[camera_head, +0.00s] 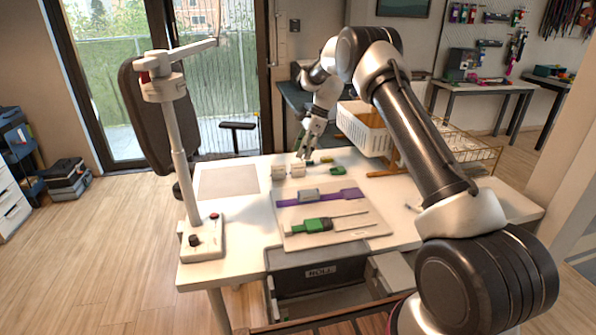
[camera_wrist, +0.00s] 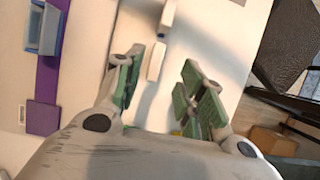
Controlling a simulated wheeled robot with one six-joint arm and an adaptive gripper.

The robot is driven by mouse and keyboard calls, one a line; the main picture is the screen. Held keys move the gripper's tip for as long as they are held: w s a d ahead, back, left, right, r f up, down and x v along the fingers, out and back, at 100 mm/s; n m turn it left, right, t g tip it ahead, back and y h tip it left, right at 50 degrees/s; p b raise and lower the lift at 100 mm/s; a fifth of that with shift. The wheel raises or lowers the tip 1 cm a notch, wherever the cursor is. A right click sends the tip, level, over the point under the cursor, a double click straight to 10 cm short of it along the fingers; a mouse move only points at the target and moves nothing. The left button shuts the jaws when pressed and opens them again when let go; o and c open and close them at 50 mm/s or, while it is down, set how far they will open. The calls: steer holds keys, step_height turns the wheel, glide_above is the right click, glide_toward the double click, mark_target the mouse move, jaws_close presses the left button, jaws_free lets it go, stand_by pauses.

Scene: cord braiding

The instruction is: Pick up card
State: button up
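My gripper (camera_head: 305,148) reaches over the far part of the white table, fingers pointing down. In the wrist view my gripper (camera_wrist: 163,62) is open, with its green-padded fingers apart. A small white block (camera_wrist: 156,62) shows between the fingertips, and I see no contact with it. A second white block (camera_wrist: 168,14) lies beyond it. In the head view a white block (camera_head: 298,170) is just below my gripper, with another white block (camera_head: 278,172) to its left. I cannot tell which piece is the card. A flat beige sheet (camera_head: 228,180) lies at the table's left.
A board (camera_head: 290,243) holds a purple strip (camera_head: 348,195) with a grey block (camera_head: 309,195) and a green two-pronged tool (camera_head: 312,225). A green piece (camera_head: 338,171) lies right of my gripper. A post stand (camera_head: 202,240) and a white basket (camera_head: 364,127) flank the table.

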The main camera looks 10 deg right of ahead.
mark_target(298, 164)
steer(key=x, duration=0.6)
steer(key=shift+s+d+f, duration=0.15)
steer(key=shift+s, duration=0.1)
steer(key=c, duration=0.8)
